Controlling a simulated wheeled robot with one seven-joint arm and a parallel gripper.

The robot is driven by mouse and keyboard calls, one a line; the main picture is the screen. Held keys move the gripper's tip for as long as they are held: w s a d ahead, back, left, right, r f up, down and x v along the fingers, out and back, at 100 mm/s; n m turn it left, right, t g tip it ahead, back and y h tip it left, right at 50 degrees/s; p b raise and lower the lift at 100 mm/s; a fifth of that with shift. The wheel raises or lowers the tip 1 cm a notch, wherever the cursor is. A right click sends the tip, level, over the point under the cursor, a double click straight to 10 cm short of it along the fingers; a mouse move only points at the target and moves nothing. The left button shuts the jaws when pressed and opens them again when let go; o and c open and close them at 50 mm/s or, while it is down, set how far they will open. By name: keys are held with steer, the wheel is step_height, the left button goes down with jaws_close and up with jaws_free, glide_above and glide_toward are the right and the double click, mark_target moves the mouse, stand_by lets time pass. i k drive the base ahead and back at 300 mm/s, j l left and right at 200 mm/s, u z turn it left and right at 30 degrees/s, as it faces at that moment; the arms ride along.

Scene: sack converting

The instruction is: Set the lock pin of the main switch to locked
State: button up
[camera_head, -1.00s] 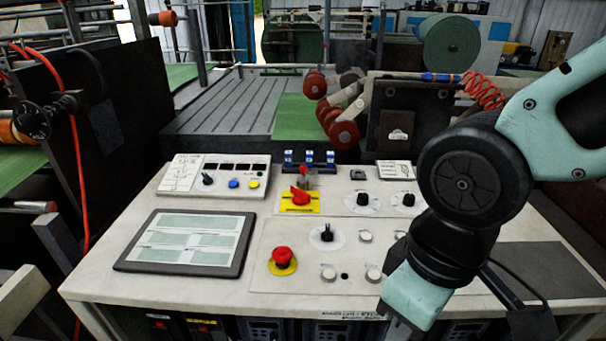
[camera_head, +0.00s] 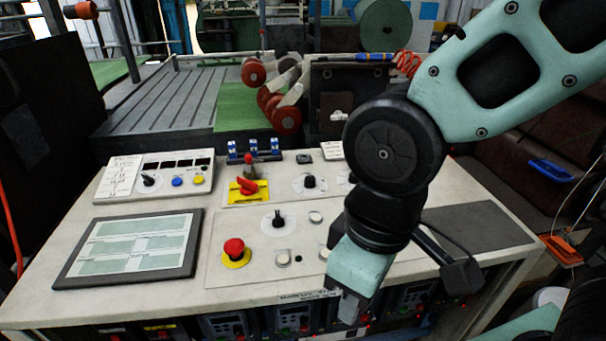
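The main switch (camera_head: 247,186) is a red rotary handle on a yellow plate, in the middle of the console's rear part. A small red-topped part (camera_head: 248,160), possibly the lock pin, stands upright just behind the handle; its exact setting is too small to tell. My gripper (camera_head: 348,308) hangs over the console's front edge, to the right of and nearer than the switch, apart from it. Its fingers point down and are too small and dark to show whether they are open or shut. My arm hides part of the console's right side.
A red emergency button (camera_head: 234,248) on a yellow ring and several black knobs and white buttons stand on the console (camera_head: 60,290). A tablet-like screen (camera_head: 130,248) lies at left. Blue-topped parts (camera_head: 254,150) stand behind the switch. Space above the console's left half is free.

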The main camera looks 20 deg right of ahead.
mark_target(248, 158)
steer(key=i+j, duration=0.15)
steer(key=j, duration=0.15)
steer(key=i+j+z, duration=0.1)
steer(key=j, duration=0.2)
steer(key=i+j, duration=0.15)
steer(key=j, duration=0.15)
steer(key=i+j+z, duration=0.15)
steer(key=j, duration=0.15)
